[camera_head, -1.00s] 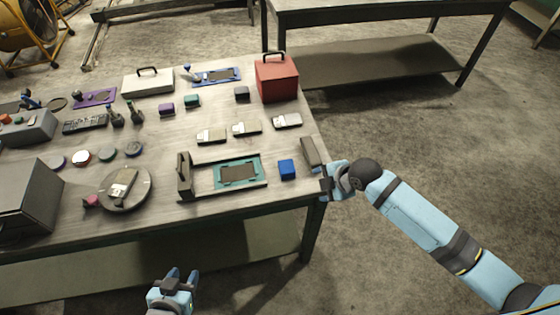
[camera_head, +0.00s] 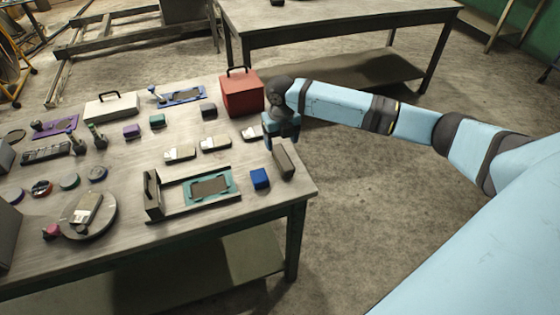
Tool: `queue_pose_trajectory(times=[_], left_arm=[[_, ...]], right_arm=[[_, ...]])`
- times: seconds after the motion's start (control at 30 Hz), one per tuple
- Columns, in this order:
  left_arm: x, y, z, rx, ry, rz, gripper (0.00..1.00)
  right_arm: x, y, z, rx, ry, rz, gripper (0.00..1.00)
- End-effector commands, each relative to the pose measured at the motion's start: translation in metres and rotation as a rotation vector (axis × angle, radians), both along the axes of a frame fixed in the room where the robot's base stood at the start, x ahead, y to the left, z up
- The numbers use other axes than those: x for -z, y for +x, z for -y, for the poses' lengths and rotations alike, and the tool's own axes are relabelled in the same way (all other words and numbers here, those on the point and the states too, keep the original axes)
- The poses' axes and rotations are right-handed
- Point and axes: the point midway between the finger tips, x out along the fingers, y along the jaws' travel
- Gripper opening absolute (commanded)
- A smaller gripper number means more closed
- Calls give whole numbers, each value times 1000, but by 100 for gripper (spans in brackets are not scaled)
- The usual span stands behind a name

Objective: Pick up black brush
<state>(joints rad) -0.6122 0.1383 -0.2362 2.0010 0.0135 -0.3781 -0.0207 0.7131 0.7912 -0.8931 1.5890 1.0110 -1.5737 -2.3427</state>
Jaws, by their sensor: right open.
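A long dark grey-brown block, which looks like the black brush (camera_head: 284,163), lies near the right edge of the table, beside the blue cube. Its bristles cannot be made out. My right gripper (camera_head: 280,141) is open and points down just above the far end of this block. It hides part of that end, and I cannot tell whether the fingers touch it. My left gripper is out of view.
The worktable (camera_head: 130,246) holds a blue cube (camera_head: 260,179), a teal plate in a grey fixture (camera_head: 151,194), a red box (camera_head: 241,93) and a white case (camera_head: 111,106). Several grey-and-white parts lie in a row left of my gripper. Open floor lies right of the table.

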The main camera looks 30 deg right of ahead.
Motion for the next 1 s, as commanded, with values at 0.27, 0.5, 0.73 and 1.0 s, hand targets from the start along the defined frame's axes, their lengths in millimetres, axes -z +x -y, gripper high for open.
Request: queue_pose_trajectory(times=[0.27,0.5,0.73,1.0], left_arm=[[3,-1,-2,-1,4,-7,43],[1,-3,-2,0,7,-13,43],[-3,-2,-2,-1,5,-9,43],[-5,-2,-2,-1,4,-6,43]], right_arm=[[33,0,0,1,0,0,70],[61,3,5,3,1,-1,70],[85,3,5,2,0,1,70],[86,3,5,1,0,2,61]])
